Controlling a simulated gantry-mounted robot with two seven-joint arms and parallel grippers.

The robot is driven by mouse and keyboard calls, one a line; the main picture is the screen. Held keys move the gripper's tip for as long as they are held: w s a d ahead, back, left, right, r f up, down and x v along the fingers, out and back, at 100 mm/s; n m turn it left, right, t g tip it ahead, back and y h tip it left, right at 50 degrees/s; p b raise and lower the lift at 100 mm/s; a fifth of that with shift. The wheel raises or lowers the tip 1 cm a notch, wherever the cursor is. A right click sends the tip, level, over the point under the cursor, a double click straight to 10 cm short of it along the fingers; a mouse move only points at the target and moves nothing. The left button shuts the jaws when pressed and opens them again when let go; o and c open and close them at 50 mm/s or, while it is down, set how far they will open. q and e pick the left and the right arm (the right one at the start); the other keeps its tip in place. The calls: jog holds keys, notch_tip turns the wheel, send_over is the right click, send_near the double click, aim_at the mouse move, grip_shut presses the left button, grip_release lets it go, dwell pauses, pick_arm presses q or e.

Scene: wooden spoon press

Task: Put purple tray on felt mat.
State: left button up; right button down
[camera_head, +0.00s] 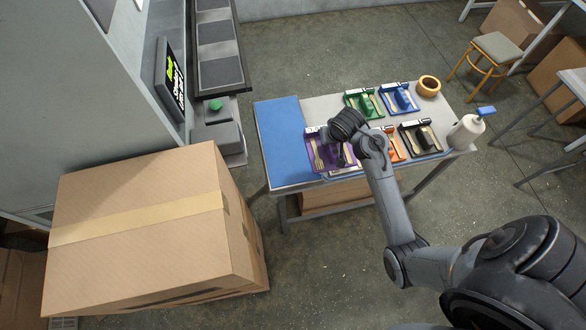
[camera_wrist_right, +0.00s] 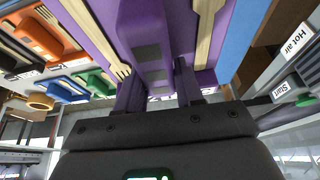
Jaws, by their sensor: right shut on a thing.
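The purple tray (camera_head: 312,150) holds wooden utensils and has a raised purple middle part. My right gripper (camera_head: 342,160) is shut on that part from above. In the right wrist view the two fingers (camera_wrist_right: 158,88) straddle the purple tray (camera_wrist_right: 97,28), with a wooden fork beside them. The blue felt mat (camera_head: 279,135) covers the table's left end, and a blue strip of it shows in the wrist view (camera_wrist_right: 238,40). In the head view the tray overlaps the mat's right edge; I cannot tell whether it touches the mat. My arm hides part of the tray.
Green (camera_head: 352,98), blue (camera_head: 388,92), orange (camera_head: 399,152) and black (camera_head: 407,130) trays stand to the right on the table. A large cardboard box (camera_head: 140,220) stands left of the table.

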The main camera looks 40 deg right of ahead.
jog(key=w+a+f+b, duration=0.1)
jog(key=w+a+f, duration=0.1)
jog(key=w, duration=0.1)
jog(key=w+a+f+b, duration=0.1)
jog(key=w+a+f, duration=0.1)
jog(key=w+a, duration=0.1)
jog(key=w+a+f+b, duration=0.1)
jog(key=w+a+f, duration=0.1)
jog(key=w, duration=0.1)
jog(key=shift+w+a+f+b, duration=0.25)
jog(key=shift+a+f+b, duration=0.05)
jog(key=shift+a, duration=0.05)
jog(key=shift+w+a+f, duration=0.2)
jog(key=shift+w+a, duration=0.05)
jog(key=shift+w, duration=0.05)
jog(key=shift+f+b, duration=0.6)
jog(key=shift+f, duration=1.35)
jog(key=shift+f, duration=0.1)
jog(key=shift+f, duration=0.1)
jog(key=c, duration=0.7)
grip_release()
